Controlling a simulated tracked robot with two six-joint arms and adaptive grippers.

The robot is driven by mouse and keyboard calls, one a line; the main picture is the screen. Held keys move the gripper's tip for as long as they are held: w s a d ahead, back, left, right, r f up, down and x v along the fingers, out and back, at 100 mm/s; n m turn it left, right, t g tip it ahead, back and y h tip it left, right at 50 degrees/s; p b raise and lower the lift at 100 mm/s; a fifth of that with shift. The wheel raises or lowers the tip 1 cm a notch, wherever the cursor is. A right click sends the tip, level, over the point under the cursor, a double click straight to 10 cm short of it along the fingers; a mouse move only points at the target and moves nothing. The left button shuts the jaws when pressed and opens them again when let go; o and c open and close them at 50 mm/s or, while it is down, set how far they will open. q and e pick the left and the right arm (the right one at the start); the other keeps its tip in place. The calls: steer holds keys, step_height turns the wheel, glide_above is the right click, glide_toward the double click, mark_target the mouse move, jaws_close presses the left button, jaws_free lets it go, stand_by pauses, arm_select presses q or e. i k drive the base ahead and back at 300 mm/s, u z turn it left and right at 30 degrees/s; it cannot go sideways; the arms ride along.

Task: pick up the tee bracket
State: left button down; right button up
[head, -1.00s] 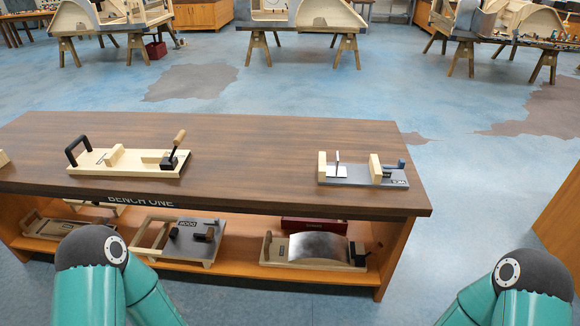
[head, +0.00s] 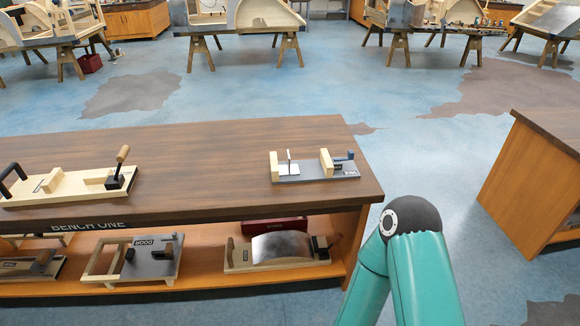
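A small grey fixture board (head: 315,172) lies near the right end of the bench top, with pale wooden blocks and a blue-handled clamp on it. A thin pale metal piece (head: 289,163) stands upright between the blocks, near the left one. It may be the tee bracket, but it is too small to tell its shape for sure. Neither of my grippers is in view. Only a teal link of one of my arms shows at the lower right.
Another bench (head: 540,180) stands at the right, with blue floor (head: 430,165) between. Wooden frames on trestles stand behind.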

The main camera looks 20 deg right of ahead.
mark_target(288, 169)
steer(key=u, duration=0.1)
steer(key=i, duration=1)
steer(key=z, duration=0.1)
